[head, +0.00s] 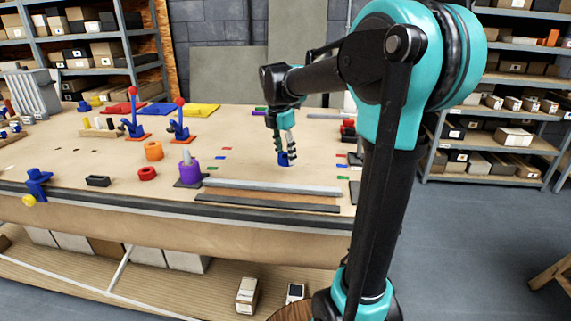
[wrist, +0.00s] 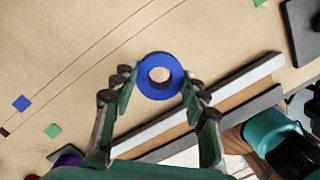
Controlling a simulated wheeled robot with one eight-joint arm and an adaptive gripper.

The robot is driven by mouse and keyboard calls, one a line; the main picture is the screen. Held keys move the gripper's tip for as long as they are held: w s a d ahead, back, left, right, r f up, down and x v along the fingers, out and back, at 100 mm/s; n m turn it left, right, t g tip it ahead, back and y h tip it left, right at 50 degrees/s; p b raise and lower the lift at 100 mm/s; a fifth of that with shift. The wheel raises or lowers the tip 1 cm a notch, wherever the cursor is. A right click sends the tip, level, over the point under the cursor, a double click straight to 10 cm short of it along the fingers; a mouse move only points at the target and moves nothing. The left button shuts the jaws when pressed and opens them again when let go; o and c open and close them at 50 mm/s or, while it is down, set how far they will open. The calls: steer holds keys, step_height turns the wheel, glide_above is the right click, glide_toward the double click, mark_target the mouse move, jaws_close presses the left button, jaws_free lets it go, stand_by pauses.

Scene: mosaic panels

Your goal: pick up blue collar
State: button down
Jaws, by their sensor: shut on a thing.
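The blue collar (wrist: 147,86) is a thick ring with a round hole, seen from above in the wrist view. It also shows as a small blue piece (head: 284,159) low between the fingers in the head view, on or just above the table. My gripper (wrist: 160,82) points down with a fingertip on each side of the collar, shut on it. In the head view my gripper (head: 287,155) is over the right part of the table. The fingers partly hide the collar there, and I cannot tell if it touches the table.
A grey rail (head: 270,188) runs along the table's front edge. A purple collar (head: 190,172) sits on a dark base to the left. An orange ring (head: 153,151) and a red ring (head: 147,173) lie farther left. Small coloured tiles are scattered around; the tabletop near my gripper is mostly clear.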

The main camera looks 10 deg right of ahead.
step_height(320, 180, up, 22)
steer(key=shift+r, duration=0.2)
stand_by(0.8)
steer(key=shift+a, duration=0.1)
